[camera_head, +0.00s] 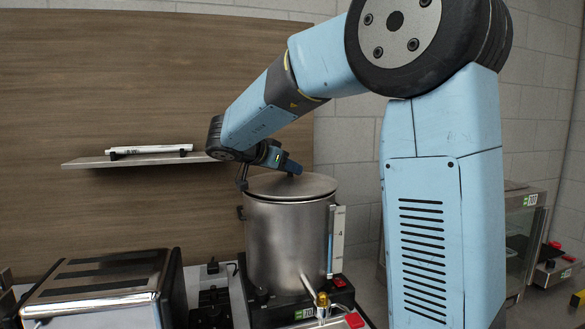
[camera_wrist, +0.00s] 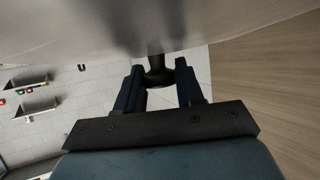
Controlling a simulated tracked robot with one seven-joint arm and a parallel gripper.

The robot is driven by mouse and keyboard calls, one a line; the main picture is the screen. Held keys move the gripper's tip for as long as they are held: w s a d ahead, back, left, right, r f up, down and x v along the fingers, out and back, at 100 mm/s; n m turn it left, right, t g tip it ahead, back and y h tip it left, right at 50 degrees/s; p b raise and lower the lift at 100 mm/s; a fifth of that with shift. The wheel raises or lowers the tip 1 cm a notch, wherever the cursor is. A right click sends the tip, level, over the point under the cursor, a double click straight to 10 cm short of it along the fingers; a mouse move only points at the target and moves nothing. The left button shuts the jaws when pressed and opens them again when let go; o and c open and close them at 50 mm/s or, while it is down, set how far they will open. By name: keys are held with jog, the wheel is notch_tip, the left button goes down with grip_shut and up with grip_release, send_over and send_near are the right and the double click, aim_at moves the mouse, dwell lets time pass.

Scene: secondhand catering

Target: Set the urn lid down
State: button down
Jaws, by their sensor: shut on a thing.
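The urn lid (camera_head: 312,185) is a round grey metal disc at the top of the steel urn (camera_head: 285,245). It looks nearly level over the urn's mouth; I cannot tell whether it rests on the rim or hovers just above it. My gripper (camera_head: 288,165) is at the lid's top. In the wrist view, my gripper (camera_wrist: 161,80) has its two dark fingers on either side of the lid's black knob (camera_wrist: 159,72), shut on it. The lid's pale metal underlies the knob and fills the top of that view (camera_wrist: 110,25). The urn's inside is hidden.
A toaster-like steel appliance (camera_head: 105,290) stands left of the urn. A wall shelf (camera_head: 85,162) holds a thin white item (camera_head: 150,149). A gauge (camera_head: 337,240) and a tap (camera_head: 322,300) are on the urn. A glass-sided cabinet (camera_head: 522,235) stands at right, behind my arm.

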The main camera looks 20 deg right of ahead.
jog(key=shift+f, duration=0.1)
jog(key=c, duration=0.6)
grip_release()
jog(key=v, duration=1.3)
jog(key=shift+s+a, duration=0.2)
jog(key=shift+a, duration=0.2)
